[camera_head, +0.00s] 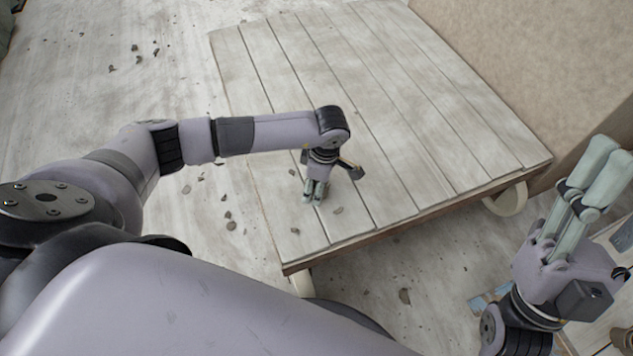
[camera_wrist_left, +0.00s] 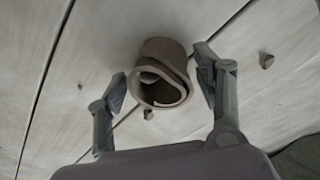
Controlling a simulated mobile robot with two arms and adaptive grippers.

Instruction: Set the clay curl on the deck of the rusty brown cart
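The clay curl (camera_wrist_left: 162,72) is a brown rolled strip with an open spiral end, seen in the left wrist view against the pale planks. It appears to rest on them. My left gripper (camera_wrist_left: 163,84) has its fingers apart, one on each side of the curl, with a narrow gap showing on both sides. In the head view my left gripper (camera_head: 314,197) points down over the cart's worn plank deck (camera_head: 400,110); the curl cannot be made out there. The cart's side edge (camera_head: 420,215) is brown. My right gripper (camera_head: 597,180) is off the cart at the right, fingers close together.
Small clay trimmings (camera_head: 228,215) lie on the dusty floor left of the cart, with more (camera_head: 112,68) farther back. A pale wheel (camera_head: 506,200) shows under the cart's right corner. A large tan block (camera_head: 540,70) stands behind the cart. Most of the deck is bare.

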